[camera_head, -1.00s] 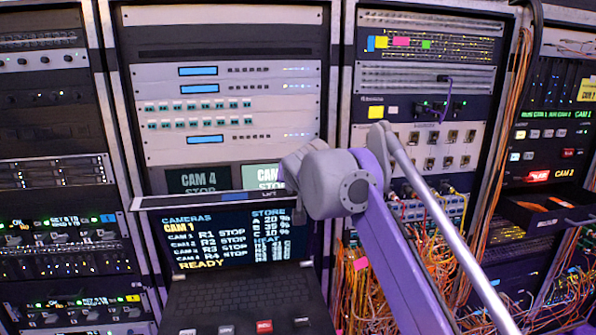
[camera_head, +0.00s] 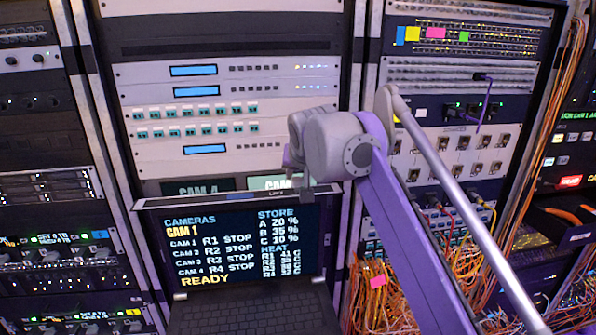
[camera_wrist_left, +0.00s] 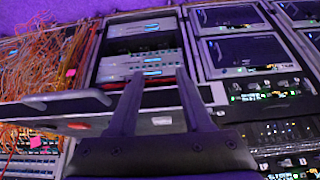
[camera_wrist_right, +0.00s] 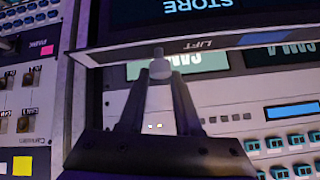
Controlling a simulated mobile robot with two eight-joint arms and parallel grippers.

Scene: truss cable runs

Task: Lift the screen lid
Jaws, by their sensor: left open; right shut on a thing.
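The screen lid (camera_head: 245,245) of a rack console stands raised above its keyboard (camera_head: 245,312), lit with camera and store readouts. My right gripper (camera_head: 305,188) is at the right part of the lid's top edge.
Behind the lid are two small monitors (camera_head: 200,187), partly covered by it. Racks stand close on both sides. Orange cables (camera_head: 375,300) hang loose right of the console. A drawer with a handle (camera_wrist_left: 70,97) lies near my left gripper.

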